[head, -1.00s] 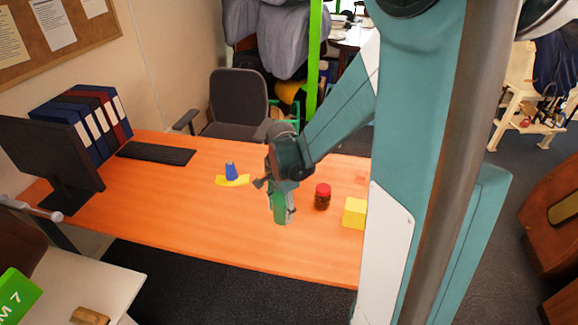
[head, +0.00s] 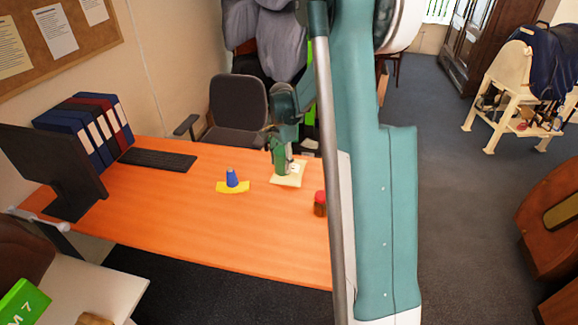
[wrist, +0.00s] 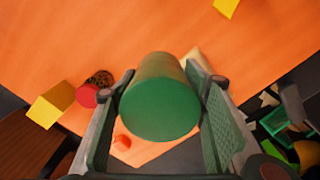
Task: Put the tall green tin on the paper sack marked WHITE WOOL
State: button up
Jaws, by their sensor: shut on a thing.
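The tall green tin (head: 280,161) is upright between the fingers of my gripper (head: 278,146), near the back edge of the desk. In the wrist view the tin's round green end (wrist: 160,108) sits between both fingers of my gripper (wrist: 165,110), which is shut on it. A pale, flat paper sack (head: 291,178) lies on the desk at the tin's lower right; its marking is too small to read. The tin overlaps the sack's left part in the head view. I cannot tell whether it touches the sack. A pale edge (wrist: 196,57) shows behind the tin in the wrist view.
A blue cup-like thing (head: 232,178) stands on a yellow piece (head: 226,188) to the left. A red-lidded jar (head: 320,203) stands to the front right, partly behind my arm. A yellow block (wrist: 49,105) shows in the wrist view. The desk's front middle is clear.

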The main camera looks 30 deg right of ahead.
jog(key=w+d+p, duration=0.2)
jog(key=w+d, duration=0.7)
jog(key=w, duration=0.1)
jog(key=shift+w+d+r, duration=0.2)
jog(key=shift+d+r, duration=0.2)
jog(key=shift+r, duration=0.05)
jog(key=shift+f, duration=3.1)
jog(key=shift+f, duration=0.15)
jog(key=shift+f, duration=1.75)
jog(key=shift+f+b, duration=0.15)
jog(key=shift+b, duration=0.25)
jog(key=o, duration=1)
jog(key=shift+o, duration=0.2)
